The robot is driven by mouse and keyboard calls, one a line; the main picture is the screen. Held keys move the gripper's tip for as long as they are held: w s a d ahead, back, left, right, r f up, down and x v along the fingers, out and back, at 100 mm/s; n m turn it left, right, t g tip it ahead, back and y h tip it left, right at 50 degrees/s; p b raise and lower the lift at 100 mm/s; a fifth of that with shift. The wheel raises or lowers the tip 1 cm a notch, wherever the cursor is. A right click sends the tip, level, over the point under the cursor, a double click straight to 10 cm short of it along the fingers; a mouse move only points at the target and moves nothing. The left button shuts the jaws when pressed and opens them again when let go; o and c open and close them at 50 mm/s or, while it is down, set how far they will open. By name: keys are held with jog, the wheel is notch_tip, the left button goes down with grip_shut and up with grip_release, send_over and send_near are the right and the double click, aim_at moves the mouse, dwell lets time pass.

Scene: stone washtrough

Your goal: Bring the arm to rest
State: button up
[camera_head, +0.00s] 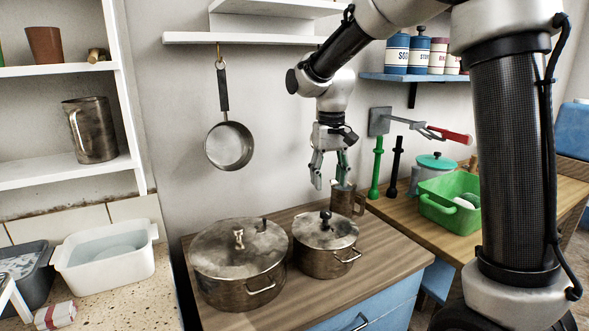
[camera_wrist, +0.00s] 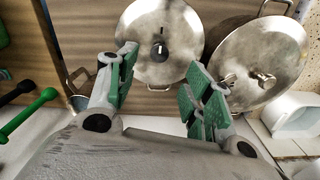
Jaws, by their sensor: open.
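My gripper (camera_head: 329,168) hangs from my arm, pointing down above the counter, with its fingers apart and nothing between them. In the wrist view my gripper (camera_wrist: 160,85) shows two green-padded fingers spread wide. A metal mug (camera_head: 345,198) stands on the counter close below and to the right of the fingers in the head view. In the wrist view a small part of it shows behind the left finger. The smaller lidded pot (camera_head: 325,258) stands below my gripper, and its round lid shows between the fingers in the wrist view (camera_wrist: 160,25).
A larger lidded pot (camera_head: 238,265) stands left of the smaller one. A green basin (camera_head: 450,212), a green post (camera_head: 376,168) and a black post (camera_head: 395,167) stand to the right. A pan (camera_head: 229,146) hangs on the wall. A white tub (camera_head: 105,270) sits at left.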

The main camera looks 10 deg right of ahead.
jog(key=s+d+r+t, duration=0.1)
jog(key=s+d, duration=0.4)
jog(key=s, duration=0.3)
jog(key=s+d+r+t, duration=0.2)
jog(key=s+d, duration=0.3)
jog(key=s, duration=0.4)
jog(key=s+d+r+m+t, duration=0.1)
jog(key=s+d+r, duration=0.1)
jog(key=s+d, duration=0.3)
jog(key=shift+s, duration=2)
